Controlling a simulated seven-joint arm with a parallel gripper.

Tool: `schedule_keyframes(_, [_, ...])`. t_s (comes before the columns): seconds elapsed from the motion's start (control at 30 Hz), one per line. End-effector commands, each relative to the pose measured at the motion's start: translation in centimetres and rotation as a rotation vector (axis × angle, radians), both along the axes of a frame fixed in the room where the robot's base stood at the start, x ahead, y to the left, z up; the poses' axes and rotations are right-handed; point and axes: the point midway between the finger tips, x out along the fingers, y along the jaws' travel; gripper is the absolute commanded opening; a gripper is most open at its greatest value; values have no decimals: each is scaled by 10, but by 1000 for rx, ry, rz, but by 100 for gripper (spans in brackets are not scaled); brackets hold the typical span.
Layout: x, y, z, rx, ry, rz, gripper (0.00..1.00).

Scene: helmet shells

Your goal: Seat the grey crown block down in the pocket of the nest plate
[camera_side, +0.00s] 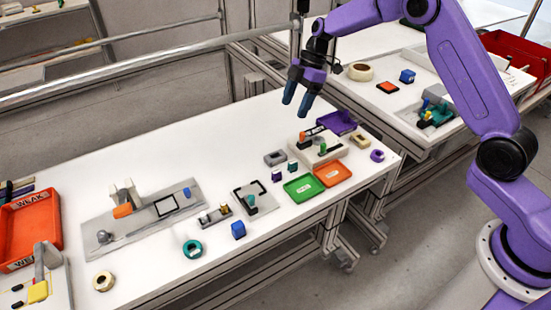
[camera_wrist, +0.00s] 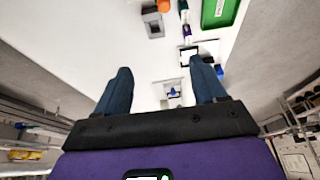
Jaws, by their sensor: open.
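A grey block (camera_side: 275,158) with a dark recess in its top, which looks like the crown block, sits on the white table left of the fixture. It also shows near the top of the wrist view (camera_wrist: 155,30). My gripper (camera_side: 297,103) is open and empty, high above the table's back edge. Its two blue fingers stand apart in the wrist view (camera_wrist: 160,66).
Green (camera_side: 299,188) and orange (camera_side: 333,173) trays lie at the right, before a beige fixture (camera_side: 325,155). Small purple and teal blocks stand near the grey block. A long grey plate (camera_side: 125,222) with raised parts lies left. The back-middle table is clear.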

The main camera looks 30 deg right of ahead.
Motion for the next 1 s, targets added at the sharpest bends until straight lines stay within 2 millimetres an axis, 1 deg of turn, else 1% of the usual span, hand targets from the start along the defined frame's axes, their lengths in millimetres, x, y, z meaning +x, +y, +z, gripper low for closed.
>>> schedule_keyframes(0.03, [4,-3,-3,5,-5,3,70])
schedule_keyframes(0.13, [7,-5,-8,9,-12,10,70])
schedule_keyframes(0.27, [7,1,-24,9,-10,12,70])
schedule_keyframes(0.6, [7,26,-83,9,-10,10,70])
schedule_keyframes(0.73, [7,34,-102,8,-10,12,70])
schedule_keyframes(0.83, [7,38,-112,9,-12,10,70])
schedule_keyframes(1.0, [7,41,-119,9,-13,10,70])
